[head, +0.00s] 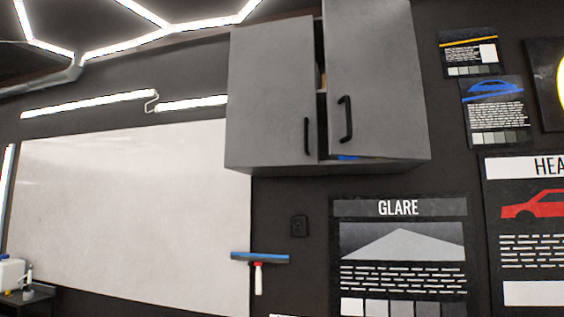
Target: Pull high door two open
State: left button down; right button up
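A grey wall cabinet hangs high on the dark wall in the head view. Its left door (270,95) looks shut, with a black handle (307,136) near its lower right corner. Its right door (374,80) stands slightly out from the cabinet, with a gap along its left edge. A black handle (345,119) is on that door's lower left. Through the gap a bit of something brown shows, and something blue (347,158) shows under the door's bottom edge. Which door is number two cannot be told from markings. Neither of my grippers is in view.
A large white board (130,215) covers the wall at left. A blue squeegee (260,258) hangs below the cabinet. Posters, including a GLARE poster (398,208), cover the right wall. A small table with bottles (12,275) stands at lower left.

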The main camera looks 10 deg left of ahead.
aim_at(376, 105)
jog(key=u, duration=0.25)
jog(key=i, duration=0.8)
jog(key=z, duration=0.55)
jog(key=i, duration=0.55)
jog(key=z, duration=0.45)
